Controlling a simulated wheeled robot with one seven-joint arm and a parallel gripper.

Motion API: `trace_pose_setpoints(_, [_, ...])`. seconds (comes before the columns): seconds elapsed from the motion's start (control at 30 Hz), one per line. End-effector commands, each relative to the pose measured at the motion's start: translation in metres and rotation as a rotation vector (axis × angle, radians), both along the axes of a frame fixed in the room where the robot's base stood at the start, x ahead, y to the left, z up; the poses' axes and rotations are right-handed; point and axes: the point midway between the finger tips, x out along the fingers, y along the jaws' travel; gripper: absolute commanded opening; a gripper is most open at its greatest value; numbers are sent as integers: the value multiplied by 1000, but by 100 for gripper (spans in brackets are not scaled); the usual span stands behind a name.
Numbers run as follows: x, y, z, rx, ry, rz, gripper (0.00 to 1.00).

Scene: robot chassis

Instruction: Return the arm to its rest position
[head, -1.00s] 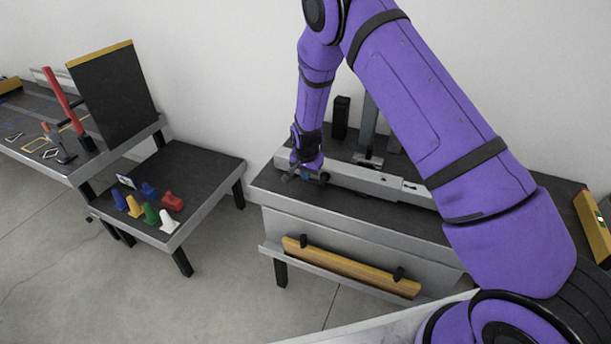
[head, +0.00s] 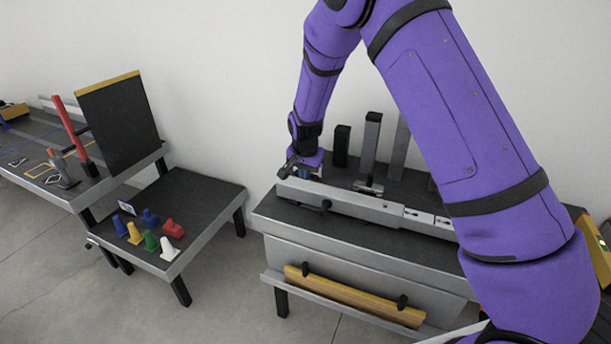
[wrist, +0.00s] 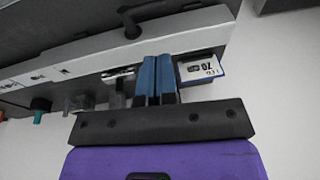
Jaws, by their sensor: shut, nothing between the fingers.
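My purple arm reaches across the right half of the head view and bends down to my gripper (head: 303,172), which is over the back left of the middle bench (head: 345,222). In the wrist view the two blue fingers of my gripper (wrist: 157,80) are together with nothing between them. A long grey rail (head: 365,208) with a black handle lies along the bench, just in front of the gripper. The rail also shows in the wrist view (wrist: 90,55). I cannot tell whether the fingers touch anything.
A low table (head: 205,195) to the left holds several coloured pieces. Further left is a bench with a dark upright panel (head: 118,115). A wooden bar (head: 350,293) lies on the bench's front ledge.

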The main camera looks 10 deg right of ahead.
Motion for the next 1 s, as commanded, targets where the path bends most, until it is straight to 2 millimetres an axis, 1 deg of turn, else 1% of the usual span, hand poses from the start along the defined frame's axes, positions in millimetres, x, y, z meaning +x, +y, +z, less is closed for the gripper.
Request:
trace_pose_setpoints(0.2, [0,-1,2,1,-1,0,0])
trace_pose_setpoints(0.27, [-2,-2,8,4,-2,4,0])
trace_pose_setpoints(0.33, [-5,-6,22,10,-5,12,0])
trace_pose_setpoints(0.37, [-7,-8,30,13,-8,17,0])
trace_pose_setpoints(0.47, [-19,-17,63,27,-17,43,0])
trace_pose_setpoints(0.5, [-24,-21,78,32,-21,54,0])
trace_pose_setpoints(0.67, [-52,-37,133,47,-38,110,0])
trace_pose_setpoints(0.8, [-81,-52,177,55,-56,162,0])
trace_pose_setpoints(0.97, [-118,-68,220,57,-81,222,0])
trace_pose_setpoints(1.0, [-129,-72,230,56,-86,237,0])
